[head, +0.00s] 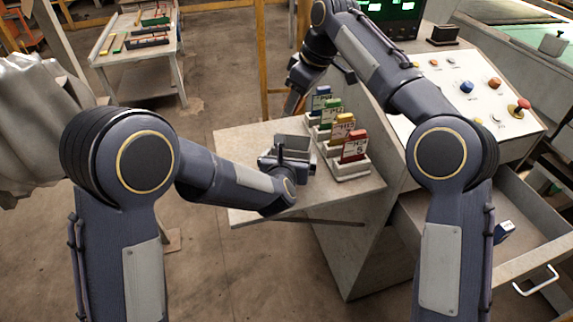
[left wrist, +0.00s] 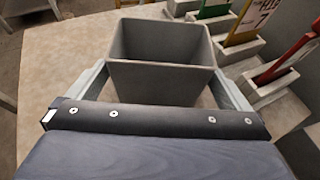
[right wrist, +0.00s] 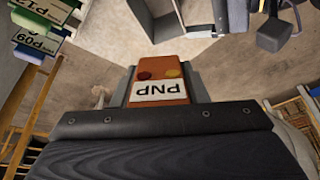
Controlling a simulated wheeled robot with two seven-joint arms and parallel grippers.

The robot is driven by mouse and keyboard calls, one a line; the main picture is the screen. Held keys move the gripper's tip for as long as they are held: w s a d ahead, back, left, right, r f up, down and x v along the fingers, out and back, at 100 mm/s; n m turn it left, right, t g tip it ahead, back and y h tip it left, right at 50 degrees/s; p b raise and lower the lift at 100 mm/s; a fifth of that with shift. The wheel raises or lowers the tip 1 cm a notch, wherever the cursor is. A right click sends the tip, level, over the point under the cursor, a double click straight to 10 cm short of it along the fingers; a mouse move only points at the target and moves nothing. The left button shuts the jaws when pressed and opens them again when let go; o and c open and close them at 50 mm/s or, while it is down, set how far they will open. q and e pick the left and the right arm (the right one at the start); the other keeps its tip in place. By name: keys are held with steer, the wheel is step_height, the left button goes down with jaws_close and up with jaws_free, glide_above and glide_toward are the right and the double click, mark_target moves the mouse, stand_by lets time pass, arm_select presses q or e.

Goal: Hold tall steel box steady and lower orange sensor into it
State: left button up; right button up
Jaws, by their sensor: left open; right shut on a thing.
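The tall steel box (left wrist: 160,80) is grey, open-topped and upright on the small table; in the head view it (head: 292,142) is partly hidden by my left gripper (head: 286,160). In the left wrist view my left gripper's fingers (left wrist: 160,92) are open, one on each side of the box; I cannot tell if they touch it. My right gripper (head: 291,102) is beyond the box in the head view, pointing down. In the right wrist view it is shut on the orange sensor (right wrist: 160,78), which has a white PNP label. The sensor is not discernible in the head view.
Blue, green, yellow and red cards (head: 354,146) stand in pale holders right of the box. The table (head: 240,150) has bare room at left. A control console (head: 480,90) and an open drawer (head: 520,235) are at right.

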arm_select(q)
steer(key=shift+x, duration=1.25)
steer(key=shift+c, duration=0.4)
steer(key=c, duration=0.9)
steer(key=shift+o, duration=0.2)
arm_select(e)
steer(key=shift+w+f+m+h, duration=0.25)
steer(key=shift+f+m+h, duration=0.3)
steer(key=shift+m, duration=0.55)
steer(key=f+m, duration=0.1)
steer(key=m, duration=0.1)
steer(key=f+m+h, duration=0.1)
steer(key=m, duration=0.1)
steer(key=f+m+h, duration=0.1)
steer(key=m, duration=0.1)
steer(key=shift+w+a+m, duration=0.2)
steer(key=shift+w+m, duration=0.1)
steer(key=shift+w, duration=0.05)
arm_select(q)
steer(key=shift+a, duration=0.1)
arm_select(e)
steer(key=shift+a+f+m+g+h, duration=0.1)
steer(key=shift+f+m+g+h, duration=0.25)
steer(key=shift+m, duration=0.75)
steer(key=shift+s+a+f+m+g, duration=0.2)
steer(key=shift+f+m+g, duration=0.1)
steer(key=shift+f+m, duration=0.65)
steer(key=shift+s+a+f+m+g, duration=0.2)
steer(key=shift+f+m, duration=0.45)
steer(key=shift+f, duration=0.6)
